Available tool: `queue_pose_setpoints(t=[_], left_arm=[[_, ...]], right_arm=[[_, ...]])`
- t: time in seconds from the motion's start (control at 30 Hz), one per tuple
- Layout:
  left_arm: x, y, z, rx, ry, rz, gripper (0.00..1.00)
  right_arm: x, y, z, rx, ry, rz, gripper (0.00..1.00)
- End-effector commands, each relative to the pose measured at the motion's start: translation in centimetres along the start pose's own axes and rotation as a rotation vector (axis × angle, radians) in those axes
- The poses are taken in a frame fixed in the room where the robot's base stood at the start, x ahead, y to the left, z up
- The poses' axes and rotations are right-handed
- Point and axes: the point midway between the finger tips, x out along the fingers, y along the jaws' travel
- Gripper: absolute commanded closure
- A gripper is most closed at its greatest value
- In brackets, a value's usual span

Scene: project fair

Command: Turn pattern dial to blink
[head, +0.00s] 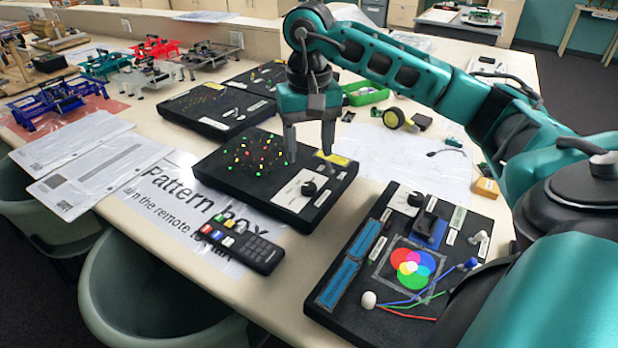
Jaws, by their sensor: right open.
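The pattern box (227,177) is a flat black box in the middle of the table, with several lit red, yellow and green lights on its left part. Its pattern dial (309,188) is a black knob on a white plate at the box's front right. The plate's markings are too small to read. My right gripper (309,158) points down over the box with its two fingers apart and nothing between them. The fingertips appear above and behind the dial; whether they touch the box I cannot tell. My left gripper is not in view.
A black remote (242,247) lies on the Pattern Box sheet (180,203) in front. A colour-mixing board (352,318) with wires stands at right. More black boards (213,108) lie behind. A green tray (364,94) and small parts lie behind my gripper.

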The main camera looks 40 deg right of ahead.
Motion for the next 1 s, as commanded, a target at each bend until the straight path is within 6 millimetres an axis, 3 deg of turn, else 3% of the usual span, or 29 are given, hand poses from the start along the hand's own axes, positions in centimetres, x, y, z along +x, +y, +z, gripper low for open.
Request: queue_pose_setpoints(t=[0.2,0.4,0.83,1.0], left_arm=[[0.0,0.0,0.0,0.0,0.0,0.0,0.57],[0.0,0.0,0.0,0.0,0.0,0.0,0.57],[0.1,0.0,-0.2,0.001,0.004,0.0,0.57],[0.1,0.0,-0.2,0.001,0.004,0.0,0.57]], right_arm=[[4.6,0.1,0.1,0.002,-0.004,0.003,0.43],[7.2,0.0,0.0,0.001,-0.002,0.001,0.43],[8.0,0.0,0.0,0.001,0.0,0.0,0.43],[8.0,0.0,0.0,0.001,0.0,0.0,0.6]])
